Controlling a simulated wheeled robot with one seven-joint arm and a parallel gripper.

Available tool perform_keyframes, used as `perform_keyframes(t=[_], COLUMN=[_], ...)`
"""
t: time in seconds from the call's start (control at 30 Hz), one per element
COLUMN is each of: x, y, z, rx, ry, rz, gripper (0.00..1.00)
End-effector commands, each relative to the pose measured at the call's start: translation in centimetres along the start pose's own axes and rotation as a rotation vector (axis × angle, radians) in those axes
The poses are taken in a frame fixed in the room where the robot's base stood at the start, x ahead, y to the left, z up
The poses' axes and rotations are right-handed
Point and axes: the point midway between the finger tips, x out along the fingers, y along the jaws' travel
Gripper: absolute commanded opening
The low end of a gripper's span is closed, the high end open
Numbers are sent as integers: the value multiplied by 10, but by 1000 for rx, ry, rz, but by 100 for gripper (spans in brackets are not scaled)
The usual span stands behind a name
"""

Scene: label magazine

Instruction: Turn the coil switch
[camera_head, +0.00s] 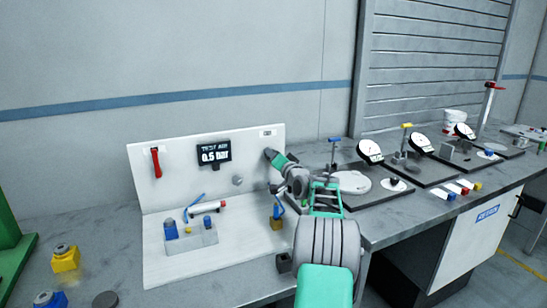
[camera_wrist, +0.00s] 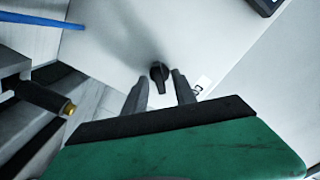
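The coil switch is a small black rotary knob (camera_wrist: 159,74) on the white panel in the wrist view. My gripper (camera_wrist: 160,82) is open, with one grey fingertip on each side of the knob and a gap visible on both sides. I cannot tell how deep the knob sits between the fingers. In the head view my gripper (camera_head: 269,155) reaches the right part of the upright white panel (camera_head: 258,142). There the knob is hidden or too small to tell apart from the fingertips.
A small marked label (camera_wrist: 203,84) sits beside the knob. A brass fitting (camera_head: 277,223) with a blue lever stands below my arm. Dial gauges (camera_head: 370,151) stand right.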

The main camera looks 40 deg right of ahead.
Motion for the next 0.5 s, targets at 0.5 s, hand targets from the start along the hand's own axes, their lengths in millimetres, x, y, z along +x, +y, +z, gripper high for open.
perform_keyframes(t=[0.5], x=[-76], y=[1], z=[0], rx=[0], ry=[2], rz=[1], gripper=[33])
